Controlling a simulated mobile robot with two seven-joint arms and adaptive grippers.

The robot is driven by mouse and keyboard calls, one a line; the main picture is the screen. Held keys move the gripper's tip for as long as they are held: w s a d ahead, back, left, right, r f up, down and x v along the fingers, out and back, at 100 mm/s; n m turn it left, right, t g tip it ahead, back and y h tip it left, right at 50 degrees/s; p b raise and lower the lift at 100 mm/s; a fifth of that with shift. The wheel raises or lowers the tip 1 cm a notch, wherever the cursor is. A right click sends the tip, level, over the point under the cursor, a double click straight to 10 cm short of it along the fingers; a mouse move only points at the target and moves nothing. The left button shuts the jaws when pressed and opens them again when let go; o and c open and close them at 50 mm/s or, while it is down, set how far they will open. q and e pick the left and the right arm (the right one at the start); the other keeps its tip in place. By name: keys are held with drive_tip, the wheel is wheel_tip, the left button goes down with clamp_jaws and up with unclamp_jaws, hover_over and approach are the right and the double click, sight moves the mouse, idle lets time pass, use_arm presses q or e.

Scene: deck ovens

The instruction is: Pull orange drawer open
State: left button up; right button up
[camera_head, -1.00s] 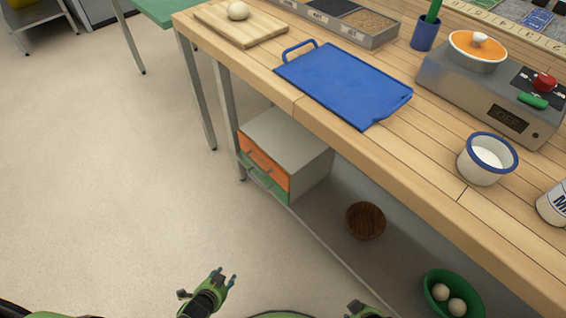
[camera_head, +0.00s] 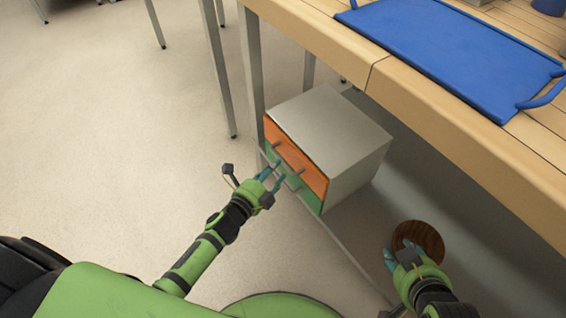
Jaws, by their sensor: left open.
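The orange drawer (camera_head: 308,174) is the upper drawer of a small grey cabinet (camera_head: 335,125) under the workbench. Its front looks flush with the cabinet. Its grey handle stands out from the front, close to my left fingertips. My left gripper (camera_head: 272,178) is open just in front of the drawers, with nothing visible between its fingers. I cannot tell whether it touches the handle. My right gripper (camera_head: 399,251) looks open and empty, near a brown bowl at the lower right.
A green drawer (camera_head: 309,199) lies below the orange one. The brown bowl (camera_head: 425,237) sits on the lower shelf, partly hidden by my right gripper. The wooden bench top (camera_head: 430,105) with a blue tray (camera_head: 445,50) overhangs the cabinet. Open floor lies to the left.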

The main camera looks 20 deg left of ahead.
sight(282, 163)
use_arm(q)
drive_tip(key=b+x, duration=0.1)
drive_tip(key=x, duration=0.3)
drive_tip(key=shift+w+f, duration=0.15)
drive_tip(key=shift+w, duration=0.2)
drive_tip(key=shift+w+d, duration=0.1)
drive_tip(key=shift+w, duration=0.05)
clamp_jaws()
use_arm(e)
drive_tip(key=w+a+r+t+y, duration=0.1)
drive_tip(key=w+a+r+t, duration=0.2)
drive_tip(key=w+r+t, duration=0.2)
wheel_tip(282, 163, up, 2)
drive_tip(key=shift+w+a+r+n+y, duration=0.1)
drive_tip(key=shift+w+a+n+y, duration=0.2)
drive_tip(key=shift+y, duration=0.1)
